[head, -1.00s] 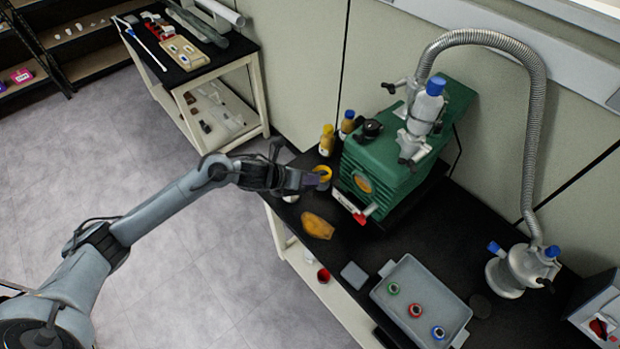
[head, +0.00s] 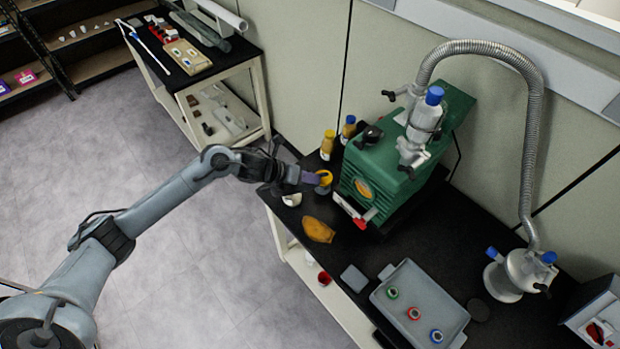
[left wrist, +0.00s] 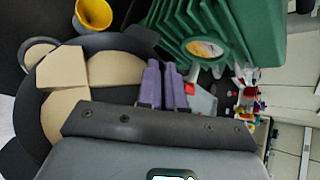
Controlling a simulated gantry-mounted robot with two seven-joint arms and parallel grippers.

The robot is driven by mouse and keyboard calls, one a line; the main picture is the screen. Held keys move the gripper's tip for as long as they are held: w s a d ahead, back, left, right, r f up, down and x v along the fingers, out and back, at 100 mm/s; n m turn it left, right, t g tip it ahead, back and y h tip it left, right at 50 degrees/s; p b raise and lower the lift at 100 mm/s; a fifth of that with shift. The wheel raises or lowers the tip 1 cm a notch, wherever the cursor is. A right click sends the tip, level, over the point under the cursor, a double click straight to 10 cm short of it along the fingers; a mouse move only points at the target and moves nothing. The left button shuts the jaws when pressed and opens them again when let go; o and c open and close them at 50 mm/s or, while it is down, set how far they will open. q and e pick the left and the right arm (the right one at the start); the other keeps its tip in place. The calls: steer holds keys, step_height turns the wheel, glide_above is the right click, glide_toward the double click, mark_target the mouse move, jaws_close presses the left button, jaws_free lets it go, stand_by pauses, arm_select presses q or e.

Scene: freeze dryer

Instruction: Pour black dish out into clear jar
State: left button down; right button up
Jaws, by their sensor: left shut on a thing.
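My left gripper (head: 312,178) is over the back left end of the black bench, with its purple fingers beside a small yellow-topped vessel (head: 323,181). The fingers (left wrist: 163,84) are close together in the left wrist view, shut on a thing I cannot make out. A yellow cup-shaped top (left wrist: 95,12) is to the left of and beyond the fingertips there. I cannot tell whether they touch it. A small white vessel (head: 292,199) stands near the bench edge below the gripper. I cannot pick out the black dish or the clear jar for sure. My right gripper is not seen.
A green machine (head: 385,170) stands just right of the gripper, with two yellowish bottles (head: 328,145) behind. A brown leaf-like piece (head: 318,230) lies in front. A grey tray (head: 385,302) with several coloured rings and a metal flask (head: 520,272) are farther right.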

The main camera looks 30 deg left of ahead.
arm_select(q)
steer(key=shift+w+a+r+g+h, duration=0.3)
steer(key=shift+a+r, duration=0.05)
steer(key=shift+w+a+r+n, duration=0.2)
steer(key=shift+w+a+n, duration=0.1)
steer(key=shift+n, duration=0.1)
steer(key=shift+w+a+r+n+g+h, duration=0.25)
steer(key=shift+w+a+h, duration=0.05)
steer(key=shift+a+h, duration=0.15)
steer(key=shift+w+a+r+n+g+h, duration=0.25)
steer(key=shift+w+a+h, duration=0.05)
steer(key=shift+a+h, duration=0.1)
stand_by(0.5)
steer(key=shift+b, duration=0.3)
steer(key=shift+w+a+b, duration=0.25)
steer(key=shift+b, duration=0.05)
steer(key=shift+w+a+r+n+g+h+b, duration=0.3)
steer(key=shift+a+n+h+b, duration=0.1)
steer(key=shift+b, duration=0.2)
steer(key=shift+w+a+h+b, duration=0.35)
steer(key=shift+a+b, duration=0.1)
steer(key=shift+b, duration=0.7)
steer(key=shift+w+a+r+n+b, duration=0.1)
steer(key=shift+a+n+b, duration=0.05)
steer(key=shift+n+b, duration=0.2)
stand_by(0.8)
